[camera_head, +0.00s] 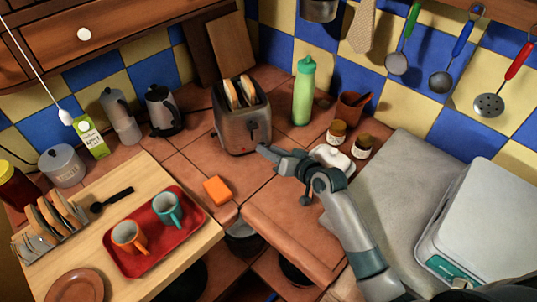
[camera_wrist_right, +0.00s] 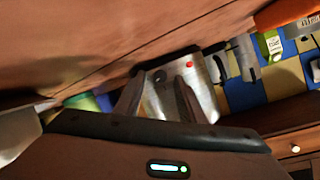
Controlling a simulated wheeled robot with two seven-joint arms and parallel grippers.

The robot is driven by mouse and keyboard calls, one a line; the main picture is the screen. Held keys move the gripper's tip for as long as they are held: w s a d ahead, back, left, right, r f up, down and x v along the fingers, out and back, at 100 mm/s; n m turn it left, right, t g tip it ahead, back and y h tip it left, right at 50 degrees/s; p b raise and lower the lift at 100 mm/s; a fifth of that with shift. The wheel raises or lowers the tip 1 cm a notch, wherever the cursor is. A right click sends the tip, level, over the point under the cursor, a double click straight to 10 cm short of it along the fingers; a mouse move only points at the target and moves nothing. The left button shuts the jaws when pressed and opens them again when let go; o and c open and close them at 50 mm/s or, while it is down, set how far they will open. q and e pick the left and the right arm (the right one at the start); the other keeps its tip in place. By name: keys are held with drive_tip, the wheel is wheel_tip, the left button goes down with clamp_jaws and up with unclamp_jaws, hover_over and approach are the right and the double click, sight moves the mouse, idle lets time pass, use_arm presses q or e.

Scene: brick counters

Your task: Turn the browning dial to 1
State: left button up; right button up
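A grey metal toaster (camera_head: 238,128) with two bread slices in its top stands on the tiled counter by the back wall. Its front panel also shows in the right wrist view (camera_wrist_right: 205,95), with a red spot (camera_wrist_right: 189,65) on it. A small dark knob, perhaps the browning dial (camera_wrist_right: 159,77), shows between my fingertips; its setting cannot be read. My right gripper (camera_head: 264,150) reaches in from the right, close to the lower front of the toaster. Its fingers (camera_wrist_right: 160,80) are apart in the wrist view; contact with the knob cannot be told. My left gripper is out of view.
An orange block (camera_head: 217,190) lies in front of the toaster. A green bottle (camera_head: 303,92) and a white butter dish (camera_head: 331,160) stand to its right. A red tray (camera_head: 150,258) with two cups is at front left. A kettle (camera_head: 162,110) stands left of the toaster.

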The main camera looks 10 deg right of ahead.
drive_tip(key=shift+w+a+f, duration=0.15)
drive_tip(key=shift+w+a, duration=0.1)
drive_tip(key=shift+w, duration=0.25)
drive_tip(key=shift+c, duration=0.2)
clamp_jaws()
